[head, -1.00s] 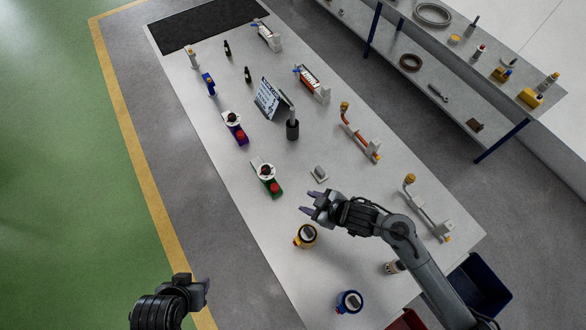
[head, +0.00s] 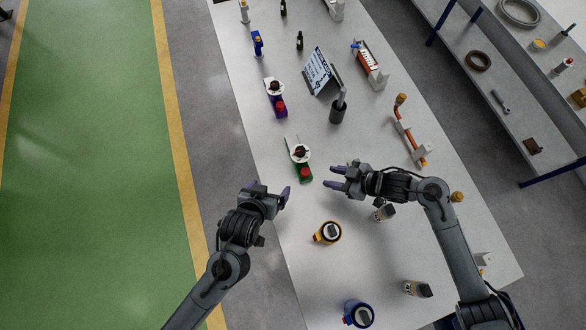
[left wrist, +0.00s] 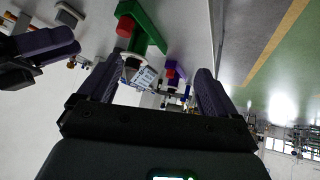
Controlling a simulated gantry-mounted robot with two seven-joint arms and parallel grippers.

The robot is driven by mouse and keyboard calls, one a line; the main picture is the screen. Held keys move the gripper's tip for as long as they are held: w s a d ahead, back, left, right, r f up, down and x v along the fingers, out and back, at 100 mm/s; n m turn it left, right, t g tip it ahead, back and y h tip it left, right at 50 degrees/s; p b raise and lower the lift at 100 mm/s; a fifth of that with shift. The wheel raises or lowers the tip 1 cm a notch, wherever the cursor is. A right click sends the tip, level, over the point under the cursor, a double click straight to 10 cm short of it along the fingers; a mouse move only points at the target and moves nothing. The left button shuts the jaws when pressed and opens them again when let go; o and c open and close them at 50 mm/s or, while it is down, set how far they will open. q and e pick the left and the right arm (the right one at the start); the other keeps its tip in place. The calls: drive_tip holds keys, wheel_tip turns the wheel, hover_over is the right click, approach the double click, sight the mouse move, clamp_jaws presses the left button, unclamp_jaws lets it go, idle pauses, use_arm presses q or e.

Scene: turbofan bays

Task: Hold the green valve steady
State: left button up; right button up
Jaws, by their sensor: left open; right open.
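The green valve (head: 301,158) stands on the grey table, with a green base, a white round body with a dark top and a red knob facing the near side. In the left wrist view the green valve (left wrist: 147,28) shows at the top, beyond my fingers. My left gripper (head: 270,192) is open and empty, below and left of the valve, at the table's left edge. My right gripper (head: 335,178) is open and empty, just right of the valve's red end, its fingers pointing left. Neither gripper visibly touches the valve.
A purple valve (head: 275,97) stands behind the green one. A yellow gauge (head: 328,232) and a blue gauge (head: 358,313) stand nearer. A tablet stand (head: 320,72) and a dark cylinder (head: 338,110) are at the back right. The table between the yellow gauge and green valve is clear.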

sight(300, 152)
use_arm(q)
drive_tip(key=w+d+f+t, duration=0.1)
drive_tip(key=w+d, duration=0.1)
drive_tip(key=w, duration=0.3)
drive_tip(key=w+d+f+t, duration=0.2)
drive_tip(key=w+d, duration=0.1)
drive_tip(key=w, duration=0.2)
drive_tip(key=w+d+f+t, duration=0.2)
drive_tip(key=w+d, duration=0.1)
drive_tip(key=w, duration=0.1)
drive_tip(key=shift+w+d+m, duration=0.2)
drive_tip(key=shift+w+m, duration=0.2)
